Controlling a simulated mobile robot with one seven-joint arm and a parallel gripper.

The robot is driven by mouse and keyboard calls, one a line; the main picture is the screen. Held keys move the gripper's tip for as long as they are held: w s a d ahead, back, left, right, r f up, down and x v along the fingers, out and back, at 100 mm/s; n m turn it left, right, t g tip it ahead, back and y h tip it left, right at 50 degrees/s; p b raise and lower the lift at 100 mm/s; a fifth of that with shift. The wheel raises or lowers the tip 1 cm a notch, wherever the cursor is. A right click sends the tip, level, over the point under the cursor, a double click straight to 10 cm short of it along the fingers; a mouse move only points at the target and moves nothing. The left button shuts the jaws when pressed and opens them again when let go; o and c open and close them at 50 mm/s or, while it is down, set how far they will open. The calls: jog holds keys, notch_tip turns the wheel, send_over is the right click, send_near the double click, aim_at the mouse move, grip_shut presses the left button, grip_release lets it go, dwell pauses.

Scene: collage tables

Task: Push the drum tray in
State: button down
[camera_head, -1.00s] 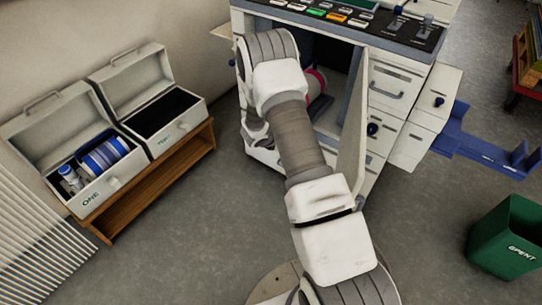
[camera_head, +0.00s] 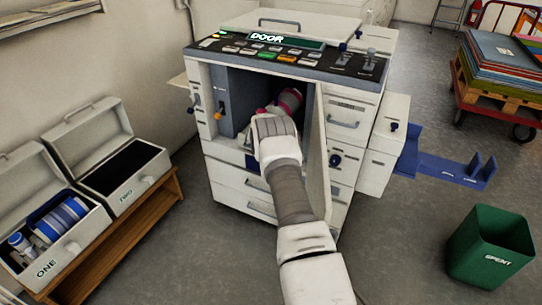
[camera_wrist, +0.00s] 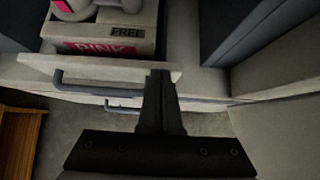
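The drum tray (camera_wrist: 45,66) shows in the wrist view, with a pale front edge and a pink label reading PINK below the word FREE. Part of a pale drum (camera_wrist: 100,14) with pink marks sits on it. In the head view the drum (camera_head: 290,101) shows white and pink inside the machine's open bay. My gripper (camera_wrist: 161,76) has its dark fingers together, with nothing seen between them. Its tips overlap the right part of the tray front; I cannot tell whether they touch. My arm hides the gripper and most of the tray in the head view.
The machine (camera_head: 235,163) has its door (camera_head: 316,150) open at the right of the bay, close beside my arm. Its display reads DOOR. Cases ONE (camera_head: 75,245) and TWO (camera_head: 143,180) stand on a wooden bench at left. A green SPENT bin (camera_head: 490,250) stands at right.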

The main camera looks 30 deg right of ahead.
jog(key=shift+w+d+f+b, duration=0.15)
jog(key=shift+w+d+b, duration=0.4)
jog(key=shift+d, duration=0.45)
jog(key=shift+w+d, duration=0.1)
jog(key=shift+w, duration=0.1)
jog(key=shift+d+r, duration=0.15)
jog(key=shift+r, duration=0.1)
